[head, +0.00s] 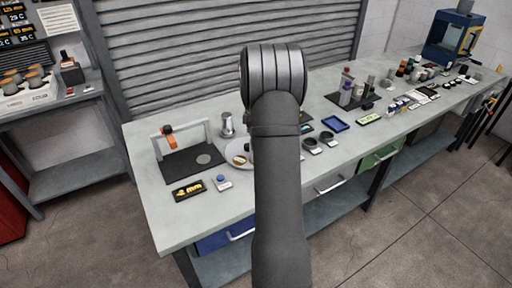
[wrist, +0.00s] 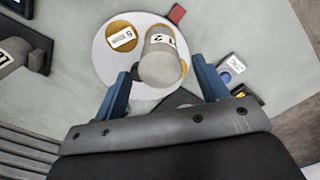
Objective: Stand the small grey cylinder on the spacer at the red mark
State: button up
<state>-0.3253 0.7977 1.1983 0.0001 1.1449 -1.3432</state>
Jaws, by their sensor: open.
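In the wrist view, a small grey cylinder (wrist: 158,68) with a dark-figured white label stands on the white round plate (wrist: 103,57). A gold disc partly shows beneath or behind it. Another gold disc (wrist: 122,49) with a white label lies beside it on the plate. A red mark (wrist: 177,13) lies just off the plate's upper edge. My gripper (wrist: 163,80) is open, its blue fingers apart on either side of the cylinder; I cannot tell whether they touch it. In the head view, my arm hides the gripper and part of the plate (head: 234,148).
A blue button on a pad (head: 222,182) and a display (head: 188,190) stand at the front left. A small gantry frame (head: 205,133) stands on a dark mat (head: 182,163). Several items crowd the bench's right side.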

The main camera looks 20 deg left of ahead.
notch_tip(320, 180, up, 6)
jog(key=shift+f, duration=0.1)
dwell(0.4)
notch_tip(320, 180, down, 12)
jog(key=shift+f, duration=0.1)
jog(key=shift+r, duration=1.85)
